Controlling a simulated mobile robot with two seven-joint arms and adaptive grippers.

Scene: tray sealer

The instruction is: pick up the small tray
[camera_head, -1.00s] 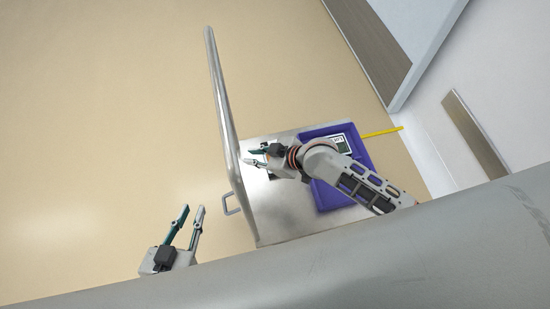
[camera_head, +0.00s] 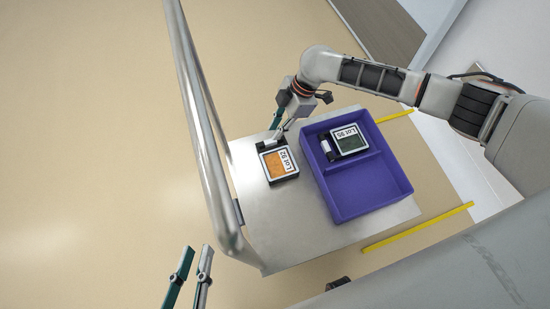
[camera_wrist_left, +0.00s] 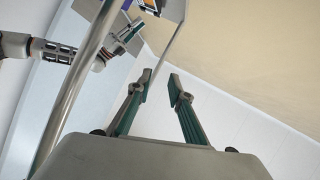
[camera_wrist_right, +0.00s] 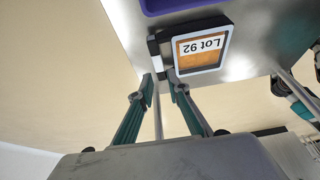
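A small tray with a black rim, orange contents and a "Lot 92" label (camera_head: 279,163) lies on a metal surface. It has a dark and white handle bar on its far edge. My right gripper (camera_head: 279,125) is open and empty just beyond that handle. In the right wrist view the fingertips (camera_wrist_right: 161,84) point at the handle side of the tray (camera_wrist_right: 203,48), with no visible grip. A second small tray, "Lot 95" with dark green contents (camera_head: 348,141), sits in the purple bin. My left gripper (camera_head: 197,250) is open and empty, off the surface at lower left.
The purple bin (camera_head: 373,210) stands right of the Lot 92 tray on the metal surface (camera_head: 262,215). A thick metal bar (camera_head: 201,130) rises along the left edge. Yellow strips (camera_head: 418,226) lie on the floor at right.

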